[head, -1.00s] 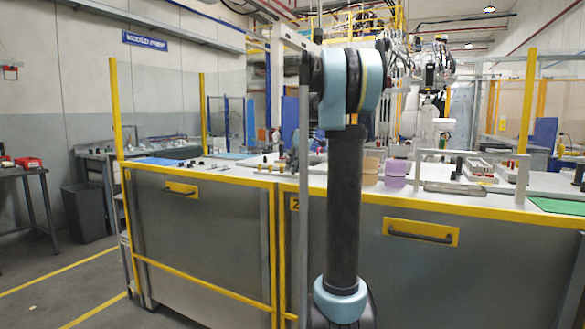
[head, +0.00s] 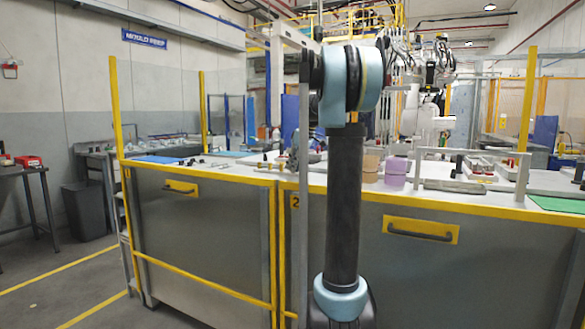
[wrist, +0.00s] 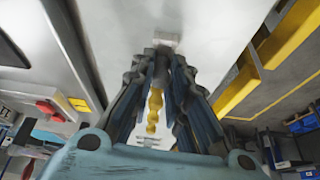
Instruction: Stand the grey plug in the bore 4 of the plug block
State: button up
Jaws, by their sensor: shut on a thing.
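In the wrist view my gripper (wrist: 165,58) reaches away from the camera, its two dark, ridged fingers drawn together at the tips. A small pale grey piece, which I take to be the grey plug (wrist: 167,38), shows between and just beyond the fingertips. Its lower part is hidden by the fingers. A pale, plain surface lies behind it. In the head view my arm stands in front of the bench, and I cannot make out the gripper or plug there. I cannot pick out the plug block or its bore 4 in either view.
A long bench (head: 225,172) with yellow edging runs across the head view. It carries small dark parts, a purple container (head: 396,167), a grey rail frame (head: 470,186) and a green mat (head: 556,203). Yellow posts stand at its edges.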

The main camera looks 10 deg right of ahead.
jog(key=o, duration=0.9)
jog(key=shift+f, duration=0.1)
jog(key=v, duration=1.1)
jog(key=s+a+f+m, duration=0.2)
jog(key=s+a+f, duration=0.2)
jog(key=s, duration=0.6)
jog(key=s+f+m+h, duration=0.3)
jog(key=s+f+m, duration=0.4)
jog(key=s+f, duration=2.4)
notch_tip(320, 180, down, 3)
jog(key=shift+d+f+g, duration=0.2)
jog(key=shift+g, duration=0.2)
jog(key=shift+f, duration=0.15)
jog(key=shift+c, duration=0.6)
